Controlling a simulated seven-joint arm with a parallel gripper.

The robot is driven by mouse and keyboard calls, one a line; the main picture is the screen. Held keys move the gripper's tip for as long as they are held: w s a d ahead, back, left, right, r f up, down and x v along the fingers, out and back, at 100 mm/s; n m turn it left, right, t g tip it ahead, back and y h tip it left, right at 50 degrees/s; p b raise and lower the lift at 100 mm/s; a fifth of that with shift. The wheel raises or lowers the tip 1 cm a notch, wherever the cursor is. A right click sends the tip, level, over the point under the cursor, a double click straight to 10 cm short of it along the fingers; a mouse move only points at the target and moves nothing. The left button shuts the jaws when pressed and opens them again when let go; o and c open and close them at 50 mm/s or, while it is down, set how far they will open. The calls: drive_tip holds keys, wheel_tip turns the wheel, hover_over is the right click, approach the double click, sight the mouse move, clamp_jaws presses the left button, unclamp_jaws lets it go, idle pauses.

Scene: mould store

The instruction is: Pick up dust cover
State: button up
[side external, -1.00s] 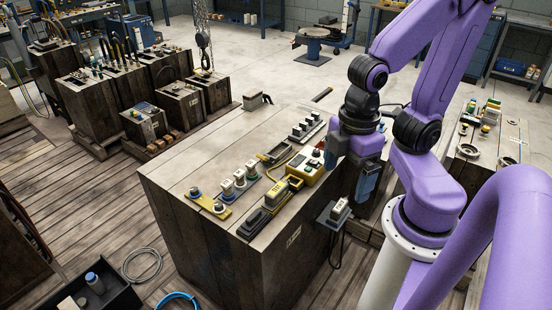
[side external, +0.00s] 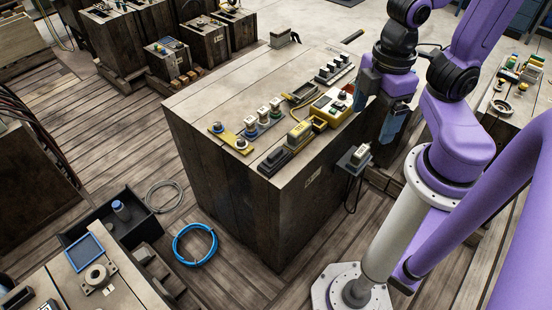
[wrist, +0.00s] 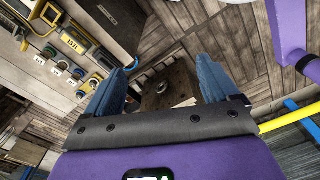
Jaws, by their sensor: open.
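I cannot tell which thing is the dust cover. My gripper (side external: 378,105) is open and empty, hanging in the air by the right side of the large wooden block (side external: 225,95). In the wrist view its two blue fingers (wrist: 166,62) stand wide apart, with a lower dark wooden block (wrist: 178,78) and floor boards beyond them. On the large block are a yellow strip with knobs (side external: 230,138), a yellow control box (side external: 333,105), a dark open tray (side external: 300,93) and a black-and-yellow connector (side external: 275,160).
A small labelled device (side external: 358,156) sits on a bracket at the block's right side, with a cable hanging. A blue coiled hose (side external: 195,258) and a black bin (side external: 132,208) lie on the floor. A front-left table holds a blue-framed panel (side external: 85,253). Another bench (side external: 510,115) stands right.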

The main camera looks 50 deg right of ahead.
drive_tip(key=c, duration=0.6)
drive_tip(key=shift+w, duration=0.1)
drive_tip(key=n, duration=0.5)
hover_over(275, 152)
wheel_tip(275, 152, down, 10)
drive_tip(key=f, duration=1.1)
drive_tip(key=shift+s+f, duration=0.15)
drive_tip(key=shift+s, duration=0.2)
drive_tip(key=shift+w+f, duration=0.15)
drive_tip(key=shift+f, duration=1.3)
drive_tip(key=shift+w+f, duration=0.15)
drive_tip(key=shift+f, duration=1.25)
